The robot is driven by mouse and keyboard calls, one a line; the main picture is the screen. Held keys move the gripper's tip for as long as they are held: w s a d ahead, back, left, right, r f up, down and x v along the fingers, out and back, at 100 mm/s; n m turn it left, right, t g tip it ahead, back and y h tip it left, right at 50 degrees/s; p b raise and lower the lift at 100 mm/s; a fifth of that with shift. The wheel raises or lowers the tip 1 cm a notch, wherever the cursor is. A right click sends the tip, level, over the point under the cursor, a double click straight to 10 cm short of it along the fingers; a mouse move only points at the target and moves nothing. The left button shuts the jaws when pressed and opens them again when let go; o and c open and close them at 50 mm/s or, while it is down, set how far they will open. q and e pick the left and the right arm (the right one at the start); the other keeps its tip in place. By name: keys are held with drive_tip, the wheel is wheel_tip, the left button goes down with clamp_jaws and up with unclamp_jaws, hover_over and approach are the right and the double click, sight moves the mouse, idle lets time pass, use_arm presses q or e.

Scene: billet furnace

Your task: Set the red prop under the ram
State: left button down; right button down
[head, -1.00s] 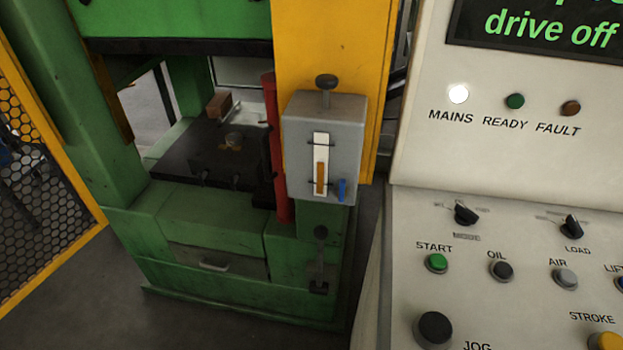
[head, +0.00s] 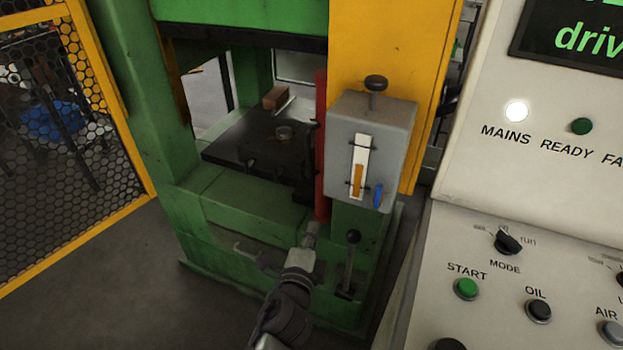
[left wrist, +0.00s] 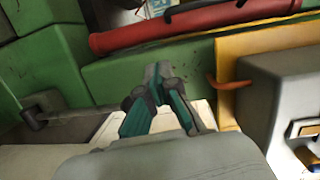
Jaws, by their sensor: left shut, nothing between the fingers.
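The red prop (head: 321,150) stands upright at the right front side of the press opening, beside the grey box. In the left wrist view it is a red cylinder (left wrist: 200,27) lying across the top of the picture. The green ram with a dark underside (head: 245,35) is above the dark bed (head: 235,148). My left gripper (head: 311,230) is shut and empty, near the prop's lower end in the head view. In the left wrist view its fingertips (left wrist: 157,75) are together, apart from the prop, with green press frame behind. My right gripper is not in view.
The grey box (head: 370,145) with a gauge is right of the prop. A black-knobbed lever (head: 350,262) stands close right of my gripper. A brown block (head: 275,97) lies on the bed. A control desk (head: 540,265) is at right, a mesh guard (head: 75,160) at left.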

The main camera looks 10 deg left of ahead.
use_arm(q)
drive_tip(key=shift+t, duration=0.5)
wheel_tip(320, 180, up, 4)
drive_tip(key=shift+a+r, duration=0.1)
drive_tip(key=shift+a, duration=0.05)
drive_tip(key=shift+w, duration=0.1)
approach(309, 170)
drive_tip(key=w+d, duration=0.4)
drive_tip(key=w, duration=0.1)
drive_tip(key=shift+w+a+p, duration=0.3)
drive_tip(key=shift+w+a, duration=0.25)
drive_tip(key=shift+a, duration=0.15)
drive_tip(key=shift+w+a+p, duration=0.25)
drive_tip(key=shift+w+a, duration=0.3)
drive_tip(key=shift+a, duration=0.2)
drive_tip(key=shift+a, duration=0.15)
drive_tip(key=shift+w+a+m+h+p, duration=0.1)
drive_tip(key=shift+a+m+h+p, duration=0.3)
drive_tip(key=shift+a+m+p, duration=0.1)
